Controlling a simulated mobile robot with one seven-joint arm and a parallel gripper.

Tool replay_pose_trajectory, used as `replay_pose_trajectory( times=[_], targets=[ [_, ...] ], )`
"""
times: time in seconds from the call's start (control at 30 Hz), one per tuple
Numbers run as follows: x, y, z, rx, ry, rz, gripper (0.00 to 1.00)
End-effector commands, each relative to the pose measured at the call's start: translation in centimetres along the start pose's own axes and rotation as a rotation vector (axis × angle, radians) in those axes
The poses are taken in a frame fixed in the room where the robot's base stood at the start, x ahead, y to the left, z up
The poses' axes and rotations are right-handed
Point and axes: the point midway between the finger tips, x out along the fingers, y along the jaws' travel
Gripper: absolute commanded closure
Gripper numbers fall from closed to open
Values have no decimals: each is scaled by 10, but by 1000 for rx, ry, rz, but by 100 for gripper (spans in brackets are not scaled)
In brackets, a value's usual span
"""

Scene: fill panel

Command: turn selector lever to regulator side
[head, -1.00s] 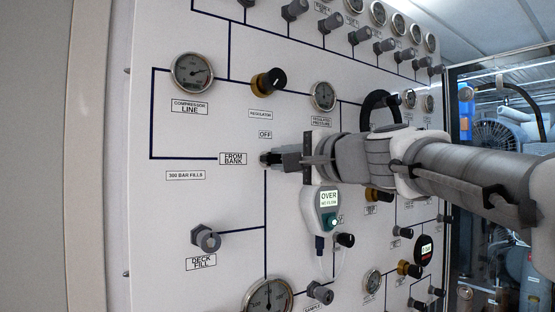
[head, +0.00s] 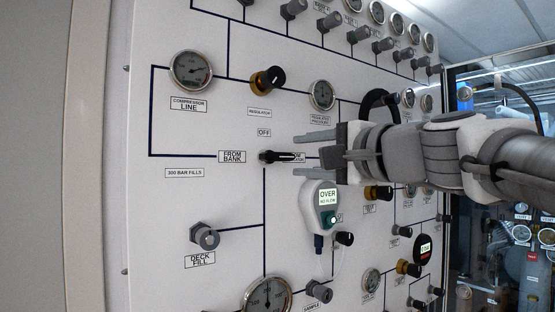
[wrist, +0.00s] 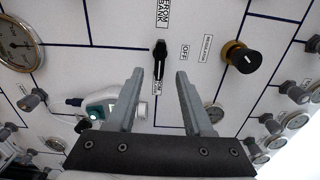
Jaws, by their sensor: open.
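The black selector lever (head: 281,157) sits on the white panel, between the FROM BANK label (head: 232,157) and a label on its right. It lies horizontal in the head view, its handle pointing right over that partly covered label, which ends in "ATOR". In the wrist view the lever (wrist: 160,58) points down, away from FROM BANK (wrist: 163,14), with OFF (wrist: 185,52) at its side. My gripper (head: 308,154) is open and empty, right of the lever. In the wrist view the gripper (wrist: 158,75) has its fingers apart on either side of the lever's line, fingertips short of the pivot.
A gas meter reading OVER (head: 326,200) hangs just below my gripper. The regulator knob (head: 268,81) and a regulated pressure gauge (head: 322,95) are above. A black hose loop (head: 376,98) is behind my wrist. The panel left of the lever is fairly clear.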

Motion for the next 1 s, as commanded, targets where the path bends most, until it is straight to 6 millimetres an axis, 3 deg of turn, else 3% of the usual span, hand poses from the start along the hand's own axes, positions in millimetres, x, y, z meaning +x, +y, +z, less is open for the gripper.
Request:
replay_pose_trajectory(
  times=[0.2,0.43,0.6,1.0],
  targets=[
    [-55,0,0,-1,3,-3,49],
    [-93,0,0,0,1,-1,49],
    [-103,1,0,1,1,1,49],
    [-104,0,0,1,0,1,49]
  ],
)
